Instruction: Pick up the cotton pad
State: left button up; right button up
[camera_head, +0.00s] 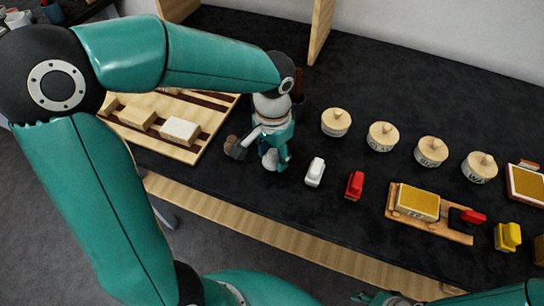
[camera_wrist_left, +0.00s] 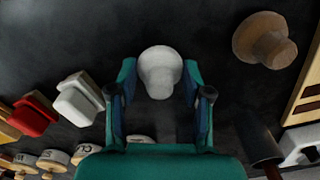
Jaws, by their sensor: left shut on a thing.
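The cotton pad (camera_wrist_left: 159,72) is a rounded white piece with a narrower neck, between my left fingertips in the left wrist view. In the head view the white pad (camera_head: 270,158) shows low beside the fingers, over the black table mat. My left gripper (camera_head: 277,156) points down and is shut on the pad; its two fingers (camera_wrist_left: 158,84) stand on either side of it. Whether the pad still touches the mat is hard to tell. Part of my right arm shows at the bottom right of the head view; its fingers are not clear.
A wooden slatted tray (camera_head: 195,154) with pale blocks lies left of the gripper. A brown knobbed piece (camera_wrist_left: 265,40) is nearby. White (camera_head: 314,172) and red (camera_head: 355,186) blocks stand to the right, with several lidded round pots (camera_head: 336,122) behind.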

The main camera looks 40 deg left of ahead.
aim_at(272, 152)
pick_arm(q)
jog(key=shift+r, duration=0.15)
notch_tip(272, 152, up, 20)
jog(key=p, duration=0.2)
jog(key=shift+p, duration=0.3)
jog(key=shift+o, duration=1.3)
jog(key=c, duration=0.3)
jog(key=shift+c, duration=0.2)
